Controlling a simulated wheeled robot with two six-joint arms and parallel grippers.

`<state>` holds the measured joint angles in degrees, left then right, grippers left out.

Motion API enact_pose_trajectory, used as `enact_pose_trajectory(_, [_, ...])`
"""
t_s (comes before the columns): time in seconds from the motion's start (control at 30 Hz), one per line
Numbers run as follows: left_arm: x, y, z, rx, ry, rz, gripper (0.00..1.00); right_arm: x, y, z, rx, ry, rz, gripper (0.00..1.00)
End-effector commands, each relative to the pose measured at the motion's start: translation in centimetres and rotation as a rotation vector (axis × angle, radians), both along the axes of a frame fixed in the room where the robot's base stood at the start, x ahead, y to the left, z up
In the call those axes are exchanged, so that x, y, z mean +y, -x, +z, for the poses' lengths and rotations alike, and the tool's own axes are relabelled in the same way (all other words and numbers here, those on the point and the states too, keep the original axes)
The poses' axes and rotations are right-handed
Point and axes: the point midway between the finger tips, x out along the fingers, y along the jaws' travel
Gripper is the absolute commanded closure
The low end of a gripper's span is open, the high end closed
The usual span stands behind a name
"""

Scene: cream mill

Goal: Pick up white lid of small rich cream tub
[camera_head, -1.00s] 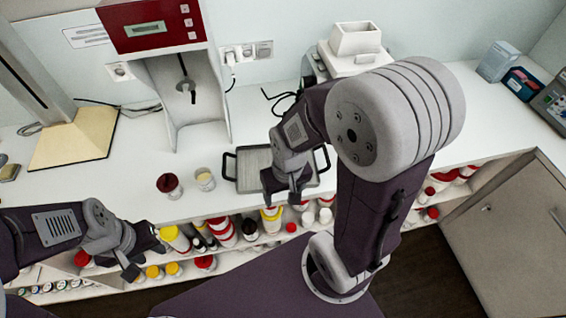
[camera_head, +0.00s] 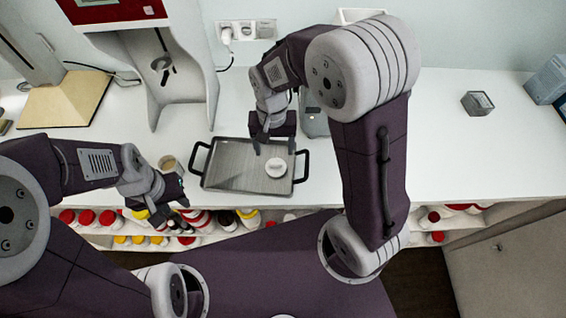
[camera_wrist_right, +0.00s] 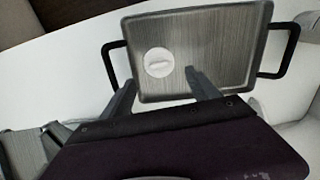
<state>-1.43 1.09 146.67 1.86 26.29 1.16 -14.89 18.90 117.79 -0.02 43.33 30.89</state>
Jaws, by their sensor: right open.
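A round white lid (camera_head: 276,167) with a raised bar across its top is on the right part of a grey tray. In the right wrist view the lid (camera_wrist_right: 159,62) lies near the tray's left edge. I cannot tell whether a tub is beneath it. My right gripper (camera_head: 274,148) is open and empty beside the lid, its fingertips pointing toward it. In the right wrist view the gripper (camera_wrist_right: 160,84) shows its fingers apart, with the lid just beyond the gap. My left gripper (camera_head: 176,194) hangs near the counter's front edge, away from the tray; its jaws are unclear.
The grey tray (camera_head: 232,182) with black handles stands near the counter's front edge. A small beaker (camera_head: 168,163) is left of it, partly hidden. Shelves of red- and yellow-lidded containers lie below.

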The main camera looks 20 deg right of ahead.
Motion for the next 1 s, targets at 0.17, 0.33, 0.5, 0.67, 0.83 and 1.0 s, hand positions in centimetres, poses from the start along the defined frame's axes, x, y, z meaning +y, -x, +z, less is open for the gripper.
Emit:
enact_pose_trajectory(0.17, [0.0, 0.0, 0.1, 0.0, 0.0, 0.0, 0.64, -0.1, 0.1, -2.4, 0.006, 0.002, -0.001, 0.3])
enact_pose_trajectory(0.33, [0.0, 0.0, 0.2, 0.0, 0.0, 0.0, 0.64, -0.1, 0.0, -3.8, 0.001, 0.0, -0.001, 0.3])
enact_pose_trajectory(0.5, [0.0, 0.0, 0.4, 0.0, 0.0, 0.0, 0.64, -0.3, 0.2, -5.3, 0.006, 0.002, -0.001, 0.3])
enact_pose_trajectory(0.67, [0.0, 0.0, 0.5, 0.0, 0.0, 0.0, 0.64, -0.5, 0.2, -8.2, 0.003, 0.001, -0.001, 0.3])
enact_pose_trajectory(0.83, [0.0, 0.0, 0.5, 0.0, 0.0, 0.0, 0.64, -0.4, 0.1, -9.1, 0.0, 0.0, -0.001, 0.3])
enact_pose_trajectory(1.0, [0.0, 0.0, 0.5, 0.0, 0.0, 0.0, 0.64, -0.4, 0.1, -9.0, 0.0, 0.0, -0.001, 0.41])
